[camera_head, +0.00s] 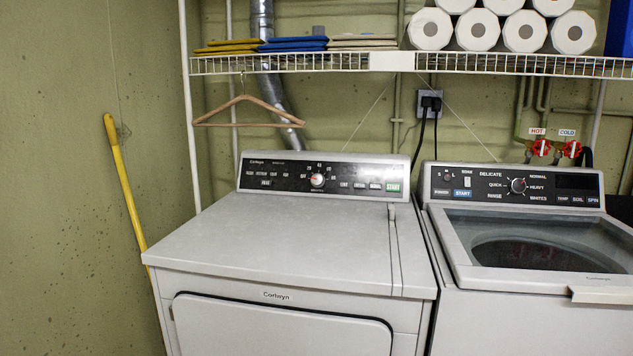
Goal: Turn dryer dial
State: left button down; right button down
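The white dryer (290,236) stands in the middle of the head view, its top flat and bare. Its black control panel (270,183) runs along the back edge. A green-marked start button (393,187) sits at the panel's right end. Neither of my grippers shows in this view, and nothing touches the dial.
A washer (450,235) with its own dial (518,185) stands close on the right. A wire shelf (470,63) with folded cloths and paper rolls (478,30) hangs above. A wooden hanger (250,112) hangs from it. A yellow pole (125,185) leans at left. Space above the dryer top is clear.

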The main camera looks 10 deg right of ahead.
aim_at(318, 180)
jog(key=u, duration=0.3)
jog(key=k, duration=0.4)
jog(key=u, duration=0.95)
jog(key=k, duration=0.85)
jog(key=u, duration=0.2)
jog(key=i, duration=2.05)
jog(key=z, duration=1.8)
jog(key=i, duration=1)
jog(key=z, duration=1.15)
